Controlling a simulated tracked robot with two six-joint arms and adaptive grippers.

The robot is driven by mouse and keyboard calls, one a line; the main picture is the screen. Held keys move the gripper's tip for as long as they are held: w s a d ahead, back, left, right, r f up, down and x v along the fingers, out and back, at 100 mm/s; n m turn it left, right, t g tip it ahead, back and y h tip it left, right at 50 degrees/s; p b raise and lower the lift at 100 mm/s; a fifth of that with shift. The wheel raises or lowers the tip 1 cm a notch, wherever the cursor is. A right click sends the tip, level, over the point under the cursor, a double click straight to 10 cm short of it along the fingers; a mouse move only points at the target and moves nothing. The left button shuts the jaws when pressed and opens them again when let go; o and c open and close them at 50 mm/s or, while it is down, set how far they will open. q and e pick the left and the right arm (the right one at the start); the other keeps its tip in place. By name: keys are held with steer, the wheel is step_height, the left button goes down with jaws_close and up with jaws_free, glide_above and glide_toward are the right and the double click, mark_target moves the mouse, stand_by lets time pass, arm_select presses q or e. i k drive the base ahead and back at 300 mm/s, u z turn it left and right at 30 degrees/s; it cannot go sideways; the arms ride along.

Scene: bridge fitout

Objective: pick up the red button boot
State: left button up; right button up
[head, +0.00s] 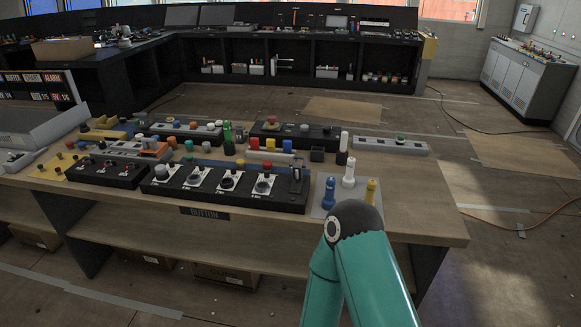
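Several small red parts are on the wooden workbench (420,222), and I cannot tell for sure which one is the red button boot. A red cap (267,165) stands on the back edge of the black button panel (222,187). A red mushroom button (270,120) is on the black box further back. A teal link of one of my arms rises at the bottom, right of centre, and hides part of the bench's front edge. Neither gripper is in view.
Blue, white and yellow torch-like pieces (348,172) stand on a grey mat at the bench's right, close to my arm. A grey strip box (390,146) lies behind them. The bench's right end is clear. Several coloured buttons and boxes crowd the left and middle.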

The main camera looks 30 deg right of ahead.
mark_target(267, 165)
steer(key=z, duration=0.25)
steer(key=i, duration=0.9)
steer(key=z, duration=0.1)
